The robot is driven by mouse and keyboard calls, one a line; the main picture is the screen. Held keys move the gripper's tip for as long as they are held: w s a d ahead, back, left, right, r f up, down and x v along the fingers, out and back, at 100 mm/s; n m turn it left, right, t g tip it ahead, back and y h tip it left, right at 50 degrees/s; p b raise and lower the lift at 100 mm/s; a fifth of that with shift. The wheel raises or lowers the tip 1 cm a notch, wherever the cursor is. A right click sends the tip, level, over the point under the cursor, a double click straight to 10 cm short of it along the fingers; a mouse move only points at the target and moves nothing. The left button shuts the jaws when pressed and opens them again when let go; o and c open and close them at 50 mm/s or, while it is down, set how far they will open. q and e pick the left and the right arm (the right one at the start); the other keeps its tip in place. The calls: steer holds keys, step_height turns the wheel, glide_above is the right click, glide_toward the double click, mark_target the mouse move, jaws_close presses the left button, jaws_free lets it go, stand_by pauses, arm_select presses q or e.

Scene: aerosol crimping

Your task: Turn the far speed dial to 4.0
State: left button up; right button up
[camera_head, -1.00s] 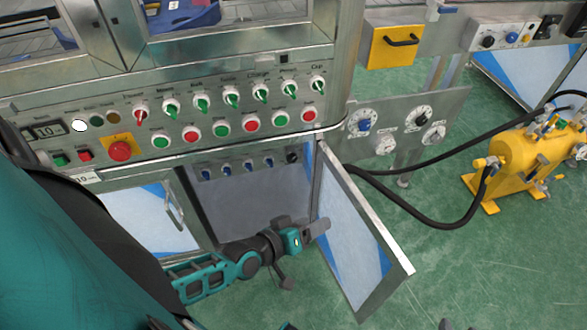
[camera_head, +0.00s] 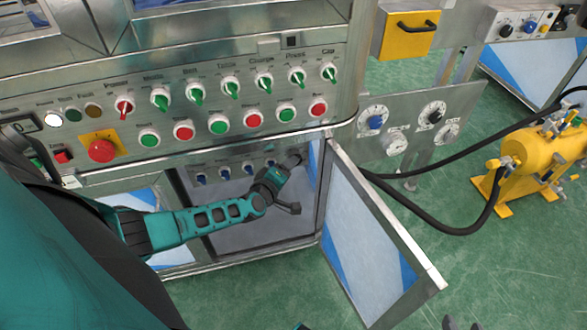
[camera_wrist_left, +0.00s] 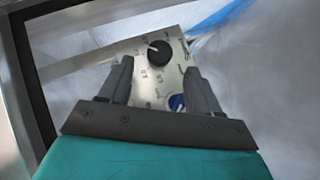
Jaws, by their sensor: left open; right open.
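A black dial (camera_wrist_left: 160,54) with a white pointer mark sits on a metal plate (camera_wrist_left: 145,88) with printed numbers around it, in the left wrist view. The mark points up and left; the numbers are too small to read surely. My left gripper (camera_wrist_left: 158,68) is open, with its fingers on either side of the line to the dial and nothing between them. In the head view my left gripper (camera_head: 297,158) reaches into the open cabinet and hides that dial. A blue dial (camera_wrist_left: 177,102) shows partly behind the gripper. Fingertips of my right gripper (camera_head: 464,322) show at the bottom edge.
Several blue knobs (camera_head: 225,173) line the cabinet's upper inside. The open cabinet door (camera_head: 372,235) stands right of my left arm. A button panel (camera_head: 185,102) overhangs the cabinet. A side plate with round dials (camera_head: 374,122) and a yellow tank (camera_head: 540,158) are to the right.

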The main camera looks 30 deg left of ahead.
arm_select(q)
steer(key=b+x, duration=0.2)
steer(key=x, duration=0.3)
steer(key=shift+w, duration=0.1)
steer(key=shift+c, duration=0.3)
steer(key=c, duration=1)
